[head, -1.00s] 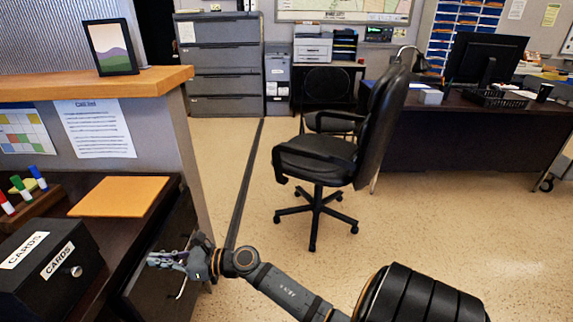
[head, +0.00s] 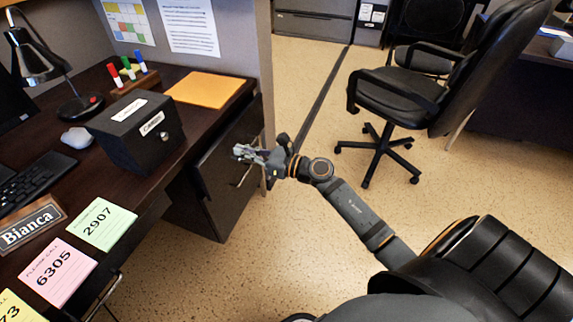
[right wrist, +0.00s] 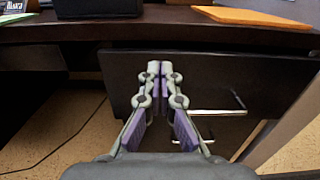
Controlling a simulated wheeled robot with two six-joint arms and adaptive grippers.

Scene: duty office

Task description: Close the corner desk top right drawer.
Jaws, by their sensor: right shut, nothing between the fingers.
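The corner desk (head: 60,155) runs along the left of the head view. Its right-hand drawer stack sits under the desk top, with a dark top right drawer front (head: 213,168) that also shows in the right wrist view (right wrist: 122,75). Two metal handles (right wrist: 218,112) show there, one above the other. I cannot tell exactly how far the top drawer stands out. My right gripper (head: 240,152) is shut and empty. In the right wrist view its fingertips (right wrist: 160,68) point at the upper drawer front; contact is unclear. My left gripper is out of view.
On the desk are a black card box (head: 135,130), an orange folder (head: 207,90), a marker stand (head: 130,78) and a lamp (head: 75,105). A partition stands at the desk's far end. A black office chair (head: 400,95) is at the right. The floor between is clear.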

